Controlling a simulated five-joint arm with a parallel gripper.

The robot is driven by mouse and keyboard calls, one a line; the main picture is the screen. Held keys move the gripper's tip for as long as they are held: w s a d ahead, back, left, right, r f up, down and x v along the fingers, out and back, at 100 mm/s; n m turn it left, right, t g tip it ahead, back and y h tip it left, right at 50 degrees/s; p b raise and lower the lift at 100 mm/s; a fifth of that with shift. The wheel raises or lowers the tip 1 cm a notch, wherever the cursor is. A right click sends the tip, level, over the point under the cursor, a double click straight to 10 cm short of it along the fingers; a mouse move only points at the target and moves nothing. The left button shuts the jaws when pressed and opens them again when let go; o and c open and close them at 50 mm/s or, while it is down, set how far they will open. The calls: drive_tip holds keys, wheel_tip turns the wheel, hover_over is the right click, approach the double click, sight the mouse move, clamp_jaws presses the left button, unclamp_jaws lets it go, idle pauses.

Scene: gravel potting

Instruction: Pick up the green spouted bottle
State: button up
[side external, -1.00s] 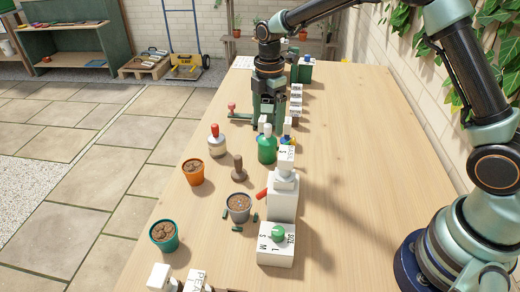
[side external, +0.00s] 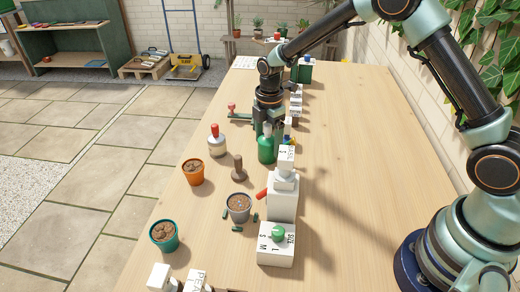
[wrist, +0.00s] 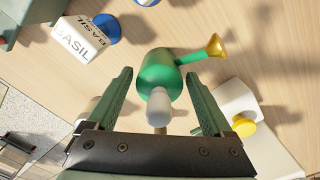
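The green spouted bottle (side external: 266,150) stands upright on the wooden table in the side view. In the wrist view the green bottle (wrist: 158,72) has a pale grey cap and a green spout with a flared gold tip pointing right. My gripper (side external: 268,127) is over the bottle, pointing down at its upper part. In the wrist view my gripper (wrist: 160,76) is open, one finger on each side of the bottle. Gaps show between the fingers and the bottle. The fingers partly hide the bottle's top in the side view.
A white block labelled BASIL (wrist: 75,40) and a white piece with a yellow knob (wrist: 235,103) are near the bottle. A red-topped pale bottle (side external: 217,142), a brown stamp (side external: 239,168) and white labelled blocks (side external: 277,245) stand around. The table's right side is clear.

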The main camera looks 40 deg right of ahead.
clamp_jaws()
drive_tip(key=shift+r, duration=0.1)
wheel_tip(320, 180, up, 20)
idle(0.5)
